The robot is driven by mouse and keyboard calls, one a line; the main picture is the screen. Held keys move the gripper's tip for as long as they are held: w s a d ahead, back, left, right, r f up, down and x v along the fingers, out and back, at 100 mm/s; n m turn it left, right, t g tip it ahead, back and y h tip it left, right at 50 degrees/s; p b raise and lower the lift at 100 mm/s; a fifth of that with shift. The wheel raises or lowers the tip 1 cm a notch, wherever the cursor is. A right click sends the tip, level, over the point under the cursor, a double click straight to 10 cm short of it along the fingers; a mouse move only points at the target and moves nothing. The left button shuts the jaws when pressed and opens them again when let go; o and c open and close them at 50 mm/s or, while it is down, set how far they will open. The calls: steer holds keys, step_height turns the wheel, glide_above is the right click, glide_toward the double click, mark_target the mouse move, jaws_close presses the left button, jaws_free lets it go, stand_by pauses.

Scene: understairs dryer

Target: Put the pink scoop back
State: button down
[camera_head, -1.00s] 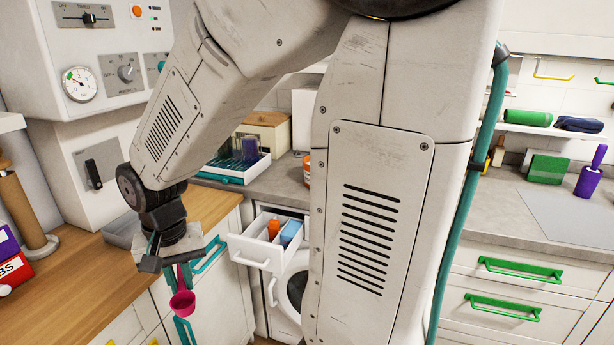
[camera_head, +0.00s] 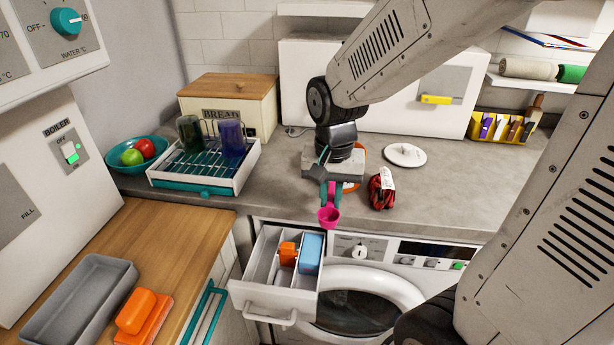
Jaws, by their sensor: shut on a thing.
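The pink scoop (camera_head: 329,216) hangs bowl down from my gripper (camera_head: 330,182), which is shut on its handle. My gripper holds it in front of the worktop's front edge, above and a little right of the open drawer (camera_head: 265,297). The drawer is pulled out at the left of the dryer or washer front. Dividers split it into compartments. An orange thing (camera_head: 288,254) and a blue box (camera_head: 311,253) stand in it toward the right; the left part looks empty.
A red bag (camera_head: 381,190) and a white lid (camera_head: 405,155) lie on the grey worktop right of my gripper. A dish rack (camera_head: 204,184) and a bread box (camera_head: 230,103) stand left. The machine's round door (camera_head: 362,295) is below. A grey tray (camera_head: 80,300) lies on the wooden counter.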

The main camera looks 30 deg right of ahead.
glide_above(285, 193)
steer(key=shift+s+d+f, duration=0.1)
steer(key=shift+f, duration=0.6)
steer(key=shift+w+f, duration=0.2)
steer(key=shift+f, duration=1.6)
steer(key=shift+f, duration=0.2)
steer(key=c, duration=1.4)
jaws_free()
steer(key=shift+c, duration=0.2)
steer(key=shift+r, duration=0.15)
